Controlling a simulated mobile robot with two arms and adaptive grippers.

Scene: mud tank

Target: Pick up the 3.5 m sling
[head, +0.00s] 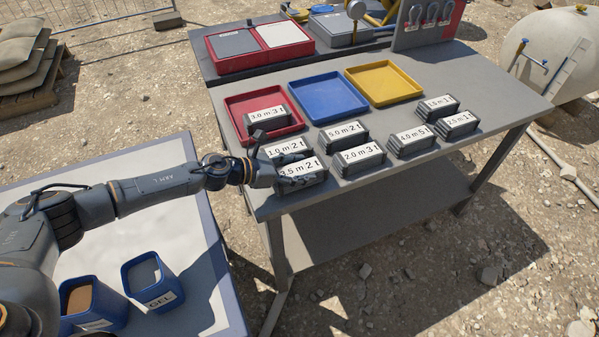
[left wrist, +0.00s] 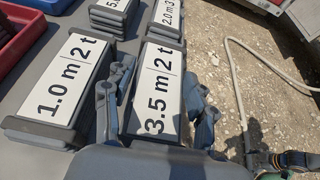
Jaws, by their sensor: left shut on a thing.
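The 3.5 m sling (head: 303,172) is a grey block with a white label reading "3.5 m 2 t", at the near left corner of the grey table (head: 420,185). In the left wrist view the sling (left wrist: 158,92) lies between the two fingers of my left gripper (left wrist: 155,118), which is shut on it. In the head view my left gripper (head: 268,172) reaches it from the left. Whether the sling touches the table is hard to tell. The 1.0 m sling (left wrist: 67,82) sits close beside it. My right gripper is not in view.
Other labelled slings, such as the 2.0 m (head: 360,157) and 5.0 m (head: 343,134), stand nearby. A red tray (head: 238,107) holding the 3.0 m sling (head: 267,117), a blue tray (head: 328,97) and a yellow tray (head: 384,81) lie behind.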

